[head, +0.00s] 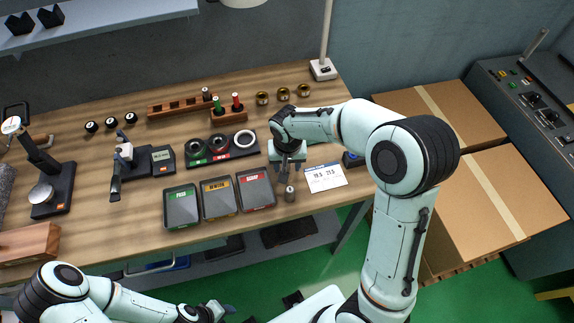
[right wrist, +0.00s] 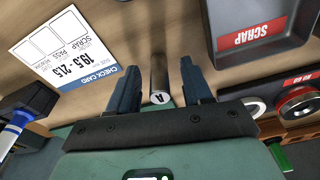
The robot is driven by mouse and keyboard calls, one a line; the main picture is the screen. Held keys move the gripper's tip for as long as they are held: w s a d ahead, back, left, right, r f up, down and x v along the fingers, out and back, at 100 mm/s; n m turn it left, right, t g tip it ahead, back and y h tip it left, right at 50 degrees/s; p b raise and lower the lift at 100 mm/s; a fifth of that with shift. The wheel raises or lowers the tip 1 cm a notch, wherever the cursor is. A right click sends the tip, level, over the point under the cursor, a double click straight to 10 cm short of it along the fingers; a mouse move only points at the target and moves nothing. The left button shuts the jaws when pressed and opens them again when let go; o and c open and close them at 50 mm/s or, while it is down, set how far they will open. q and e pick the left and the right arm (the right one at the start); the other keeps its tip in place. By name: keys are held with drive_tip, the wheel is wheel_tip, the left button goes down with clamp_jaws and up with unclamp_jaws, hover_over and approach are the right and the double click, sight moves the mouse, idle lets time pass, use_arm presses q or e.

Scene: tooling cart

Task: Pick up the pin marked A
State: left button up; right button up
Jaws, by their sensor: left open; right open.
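The pin marked A (right wrist: 158,98) is a small dark metal cylinder. Its pale end with the letter A faces the camera in the right wrist view. In the head view the pin (head: 290,194) stands on the wooden table, just in front of my right gripper (head: 290,173). My right gripper's two fingers (right wrist: 159,68) are open, one on each side of the pin, with gaps visible on both sides. My left gripper (head: 222,311) is low in the head view, off the table's front edge, and looks empty.
The red-labelled SCRAP tray (head: 271,194) is left of the pin, beside the REWORK (head: 236,200) and PASS (head: 197,211) trays. A white check card (head: 325,180) lies close to the right. Ring gauges (head: 245,139) and a pin rack (head: 172,107) are behind.

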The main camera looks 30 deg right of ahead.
clamp_jaws()
drive_tip(key=shift+r, duration=0.1)
